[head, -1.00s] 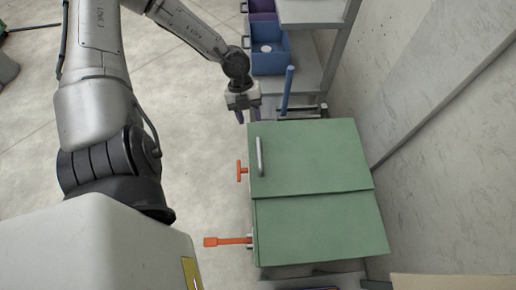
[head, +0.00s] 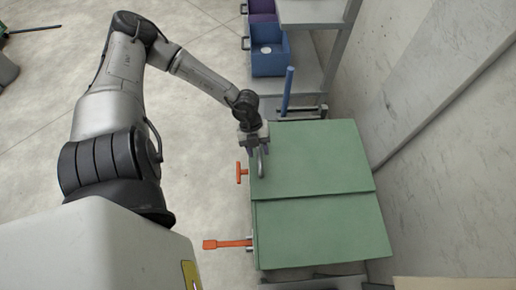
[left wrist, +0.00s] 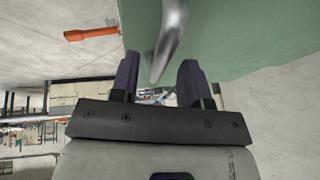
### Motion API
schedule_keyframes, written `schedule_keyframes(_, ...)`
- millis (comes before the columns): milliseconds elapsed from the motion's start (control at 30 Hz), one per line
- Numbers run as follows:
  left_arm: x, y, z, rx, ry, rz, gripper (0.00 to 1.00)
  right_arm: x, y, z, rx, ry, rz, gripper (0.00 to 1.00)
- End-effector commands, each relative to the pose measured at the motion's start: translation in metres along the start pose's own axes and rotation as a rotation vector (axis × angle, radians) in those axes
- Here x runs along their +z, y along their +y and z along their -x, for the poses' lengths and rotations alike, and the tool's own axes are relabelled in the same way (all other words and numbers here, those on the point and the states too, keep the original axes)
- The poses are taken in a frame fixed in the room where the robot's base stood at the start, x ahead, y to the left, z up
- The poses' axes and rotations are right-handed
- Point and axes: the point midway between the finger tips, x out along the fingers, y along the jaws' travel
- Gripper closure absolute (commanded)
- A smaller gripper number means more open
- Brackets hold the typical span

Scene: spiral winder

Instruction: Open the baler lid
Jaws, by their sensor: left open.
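The baler is a green box with a two-part top in the head view. Its far panel, the lid (head: 315,160), lies flat and carries a silver bar handle (head: 262,163) near its left edge. My left gripper (head: 257,152) is open at the far end of this handle and partly covers it. In the left wrist view the silver handle (left wrist: 172,38) reaches down between the two dark fingers of the gripper (left wrist: 158,80), with the green lid (left wrist: 230,30) behind. I cannot tell whether a finger touches the handle. My right gripper is not in view.
An orange T-shaped handle (head: 241,172) and a longer orange lever (head: 226,244) stick out from the baler's left side. A blue post (head: 287,90) stands beyond the baler, near a shelf with a blue bin (head: 268,62). A wall is on the right.

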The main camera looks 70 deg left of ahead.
Motion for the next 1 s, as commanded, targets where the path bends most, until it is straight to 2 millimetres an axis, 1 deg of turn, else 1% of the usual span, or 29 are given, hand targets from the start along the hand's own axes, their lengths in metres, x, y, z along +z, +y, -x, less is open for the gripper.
schedule_keyframes(367, 0.0, -0.0001, -0.0028, 0.0, 0.0, 0.0, 0.58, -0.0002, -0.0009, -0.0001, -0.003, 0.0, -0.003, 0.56)
schedule_keyframes(800, 0.0, 0.0, -0.0026, 0.0, 0.0, 0.0, 0.99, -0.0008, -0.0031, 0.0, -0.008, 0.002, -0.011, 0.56)
schedule_keyframes(1000, -0.0001, 0.0, -0.0026, 0.0, 0.0, 0.0, 1.0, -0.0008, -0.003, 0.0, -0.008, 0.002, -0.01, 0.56)
